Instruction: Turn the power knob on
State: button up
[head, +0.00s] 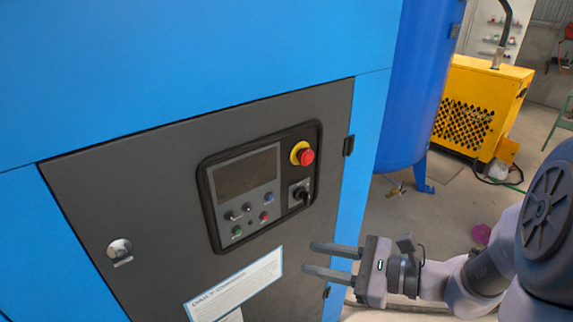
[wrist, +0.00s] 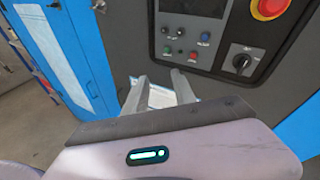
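The power knob (head: 301,194) is a black rotary knob at the lower right of the control panel (head: 262,184) on the dark cabinet door. It also shows in the wrist view (wrist: 241,62), with its pointer tilted off vertical; its small label is too blurred to read. The red emergency stop button (head: 306,157) on a yellow base sits just above it. My gripper (head: 310,258) is open and empty, below and to the right of the panel, in front of the door. In the wrist view its two fingers (wrist: 158,92) point at the door, left of and below the knob, touching nothing.
Small coloured buttons (head: 249,213) and a dark screen (head: 247,172) fill the panel's left. A white label sheet (head: 235,287) is on the door below. A blue tank (head: 415,85) and a yellow machine (head: 480,108) stand behind at right. The space before the panel is clear.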

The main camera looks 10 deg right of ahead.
aim_at(309, 196)
jog(key=w+d+f+m+t+h, duration=0.1)
jog(key=w+d+m+t+h, duration=0.25)
jog(key=d+m+t, duration=0.65)
jog(key=w+a+g, duration=0.1)
jog(key=w+a, duration=0.1)
jog(key=w, duration=0.3)
jog(key=w+a+n+g, duration=0.1)
jog(key=w+a, duration=0.1)
jog(key=w, duration=0.3)
jog(key=w+a+n+g+b, duration=0.1)
jog(key=w+a, duration=0.1)
jog(key=w, duration=0.3)
jog(key=shift+w+a+f, duration=0.15)
jog(key=shift+w+a, duration=0.15)
jog(key=shift+a, duration=0.1)
grip_shut()
